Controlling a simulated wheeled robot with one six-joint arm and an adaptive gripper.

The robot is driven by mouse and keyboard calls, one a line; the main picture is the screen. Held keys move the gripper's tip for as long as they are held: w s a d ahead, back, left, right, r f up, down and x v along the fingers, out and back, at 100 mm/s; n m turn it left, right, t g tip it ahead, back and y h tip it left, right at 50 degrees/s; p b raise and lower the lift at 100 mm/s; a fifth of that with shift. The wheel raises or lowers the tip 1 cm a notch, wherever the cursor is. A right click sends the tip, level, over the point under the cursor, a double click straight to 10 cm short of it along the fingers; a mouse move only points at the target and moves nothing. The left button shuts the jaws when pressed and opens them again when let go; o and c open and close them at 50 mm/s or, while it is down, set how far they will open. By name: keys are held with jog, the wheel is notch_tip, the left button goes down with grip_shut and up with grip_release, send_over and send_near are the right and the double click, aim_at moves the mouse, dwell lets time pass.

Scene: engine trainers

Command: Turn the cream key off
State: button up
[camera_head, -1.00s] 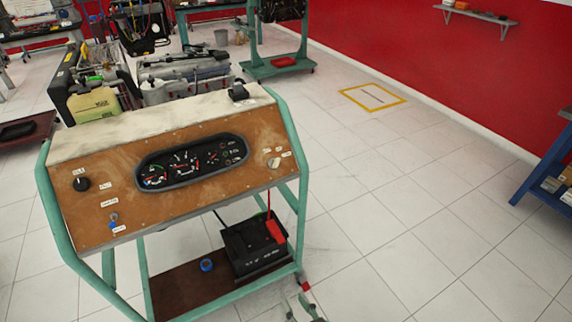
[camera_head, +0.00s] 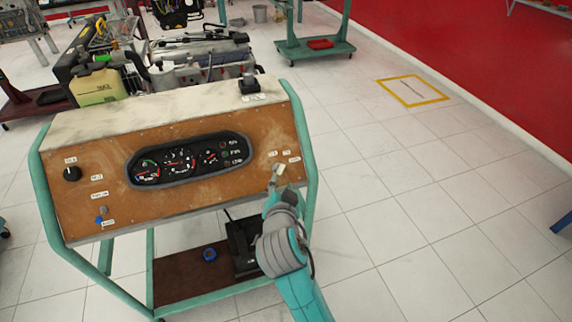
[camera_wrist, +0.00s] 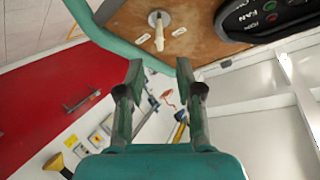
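The cream key (camera_head: 280,168) sits on the right side of the brown dashboard panel (camera_head: 225,200), beside small white labels. In the wrist view the cream key (camera_wrist: 158,32) stands out from a round metal base, its tip pointing toward my gripper. My gripper (camera_wrist: 160,72) is open and empty. The key lies ahead of the gap between its fingers, apart from them. In the head view my gripper (camera_head: 272,186) is just below the key, small and partly merged with the arm.
A gauge cluster (camera_head: 190,160) lies left of the key. A black knob (camera_head: 72,174) and a blue key (camera_head: 101,221) are at the panel's left. A teal tube frame (camera_head: 306,150) borders the panel on the right. The floor to the right is clear.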

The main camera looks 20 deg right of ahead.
aim_at(281, 171)
jog(key=x, duration=1)
jog(key=shift+w+d+f, duration=0.1)
jog(key=shift+w+f, duration=0.05)
grip_shut()
